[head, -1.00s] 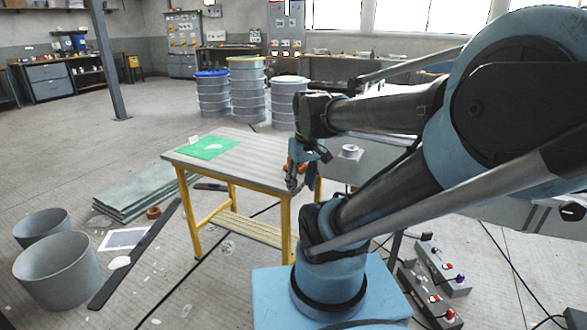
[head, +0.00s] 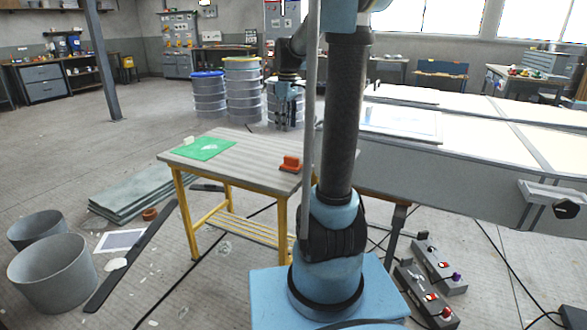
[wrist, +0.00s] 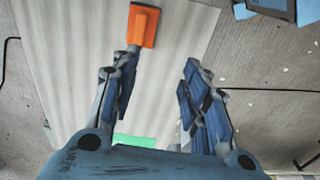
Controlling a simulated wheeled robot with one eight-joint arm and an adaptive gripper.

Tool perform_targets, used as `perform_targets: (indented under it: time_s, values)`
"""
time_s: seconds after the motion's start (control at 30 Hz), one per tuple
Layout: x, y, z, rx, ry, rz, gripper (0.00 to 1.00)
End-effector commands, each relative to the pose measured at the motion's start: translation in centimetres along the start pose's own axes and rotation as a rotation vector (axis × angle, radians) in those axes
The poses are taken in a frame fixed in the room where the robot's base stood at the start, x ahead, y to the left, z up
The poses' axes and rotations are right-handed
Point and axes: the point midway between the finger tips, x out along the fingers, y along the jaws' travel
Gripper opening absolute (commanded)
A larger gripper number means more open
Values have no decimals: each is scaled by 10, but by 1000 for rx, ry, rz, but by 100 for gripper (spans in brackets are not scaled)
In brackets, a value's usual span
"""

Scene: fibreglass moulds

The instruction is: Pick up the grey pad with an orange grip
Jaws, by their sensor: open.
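A small block with an orange grip (head: 291,163) sits near the right end of the wooden-topped table (head: 240,154). In the wrist view the orange grip (wrist: 143,25) lies beyond the left fingertip, close to the top edge. My gripper (head: 284,127) hangs in the air above the far right of the table, higher than the grip in the picture. In the wrist view its two fingers (wrist: 160,62) are spread apart with nothing between them.
A green sheet (head: 205,148) with a small pale block (head: 189,141) lies at the table's left. A long white-topped mould (head: 480,135) stands to the right. Metal drums (head: 243,95) stand behind. Buckets (head: 52,275) and stacked sheets (head: 140,192) lie on the floor at left.

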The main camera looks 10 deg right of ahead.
Motion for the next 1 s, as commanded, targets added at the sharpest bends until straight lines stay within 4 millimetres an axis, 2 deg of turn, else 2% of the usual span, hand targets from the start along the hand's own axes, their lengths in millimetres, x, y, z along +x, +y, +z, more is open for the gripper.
perform_targets:
  time_s: [0.03, 0.1, 0.2, 0.33, 1.0]
  values:
    - [-2, 13, -2, -4, -8, 0, 42]
    - [-3, 25, -4, -12, -18, 0, 42]
    - [-4, 35, -5, -21, -27, 1, 42]
    - [3, 39, -6, -26, -30, 2, 42]
    - [104, 36, -5, -29, -30, 2, 42]
